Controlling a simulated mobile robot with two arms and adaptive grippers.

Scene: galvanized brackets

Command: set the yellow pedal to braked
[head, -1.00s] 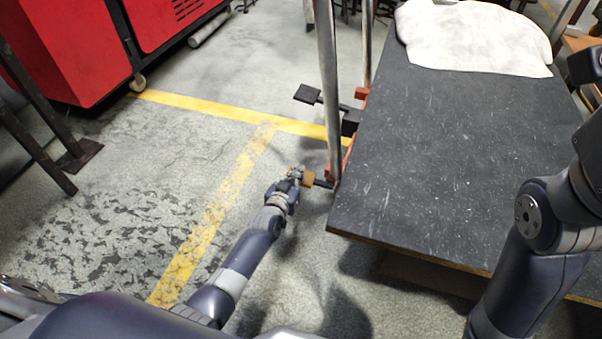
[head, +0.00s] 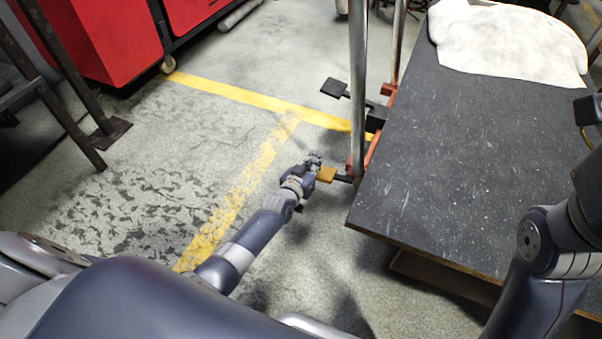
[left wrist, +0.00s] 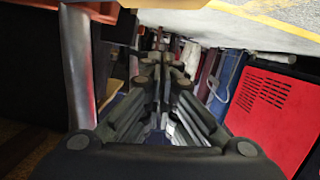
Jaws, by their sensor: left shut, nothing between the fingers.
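The yellow pedal (head: 326,174) is a small yellow-orange block on a short dark arm, low at the near left corner of the dark-topped table. My left gripper (head: 314,160) is shut and empty, just left of the pedal and a little beyond it in the head view. I cannot tell whether it touches the pedal.
The dark table (head: 450,165) with a white cloth (head: 510,40) fills the right side. A metal post (head: 358,90) rises close beyond the pedal. A second, black pedal (head: 334,88) sits farther back. A red cabinet (head: 100,35) stands at the back left.

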